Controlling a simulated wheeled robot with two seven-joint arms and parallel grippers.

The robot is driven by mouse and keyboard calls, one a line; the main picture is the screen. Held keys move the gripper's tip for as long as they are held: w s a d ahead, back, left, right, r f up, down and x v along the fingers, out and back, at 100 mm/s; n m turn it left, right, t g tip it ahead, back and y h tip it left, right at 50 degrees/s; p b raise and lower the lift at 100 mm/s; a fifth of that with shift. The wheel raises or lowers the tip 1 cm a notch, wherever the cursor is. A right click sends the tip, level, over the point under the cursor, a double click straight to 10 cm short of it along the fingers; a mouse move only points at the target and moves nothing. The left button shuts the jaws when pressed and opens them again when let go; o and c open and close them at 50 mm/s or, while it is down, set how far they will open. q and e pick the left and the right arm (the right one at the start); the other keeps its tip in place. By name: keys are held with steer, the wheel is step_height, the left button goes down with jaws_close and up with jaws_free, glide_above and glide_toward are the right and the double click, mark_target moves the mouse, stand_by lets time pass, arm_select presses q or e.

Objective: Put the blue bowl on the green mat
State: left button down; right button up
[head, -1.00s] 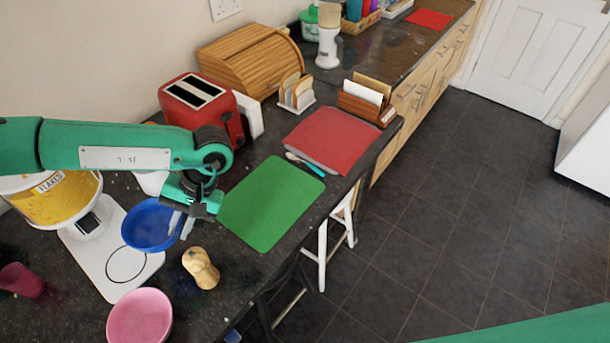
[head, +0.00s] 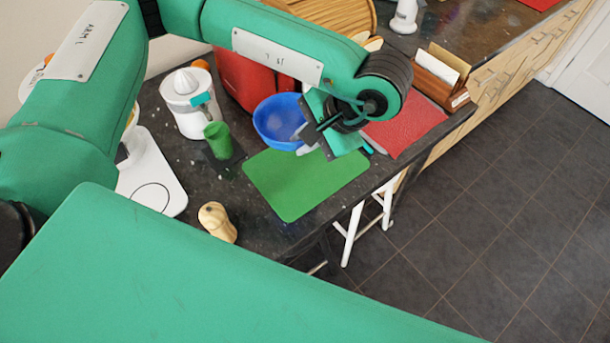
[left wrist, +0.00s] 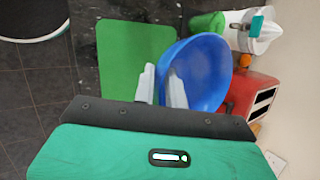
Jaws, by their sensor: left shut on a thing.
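The blue bowl (head: 279,121) is held by its rim in my left gripper (head: 308,140). In the head view it covers the back edge of the green mat (head: 300,185), which lies flat on the dark counter. In the left wrist view the bowl (left wrist: 207,72) is tilted, with its wall between the two fingers of my left gripper (left wrist: 162,85). There the green mat (left wrist: 130,50) shows beside the bowl, with nothing on its visible part. The exact height of the bowl over the counter is hard to tell. My right gripper is in neither view.
A green cup (head: 218,140) and a white juicer (head: 188,103) stand left of the bowl. A red toaster (head: 245,80) is behind it. A red cloth (head: 408,127) lies right of the mat.

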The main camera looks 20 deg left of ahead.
arm_select(q)
step_height(320, 180, down, 9)
steer(key=shift+r+p, duration=0.1)
steer(key=shift+p, duration=0.6)
steer(key=shift+f+p, duration=0.3)
steer(key=shift+f, duration=2)
steer(key=shift+f, duration=0.1)
steer(key=shift+f, duration=0.15)
steer(key=c, duration=1.4)
jaws_free()
steer(key=shift+c, duration=0.2)
steer(key=shift+s, duration=0.1)
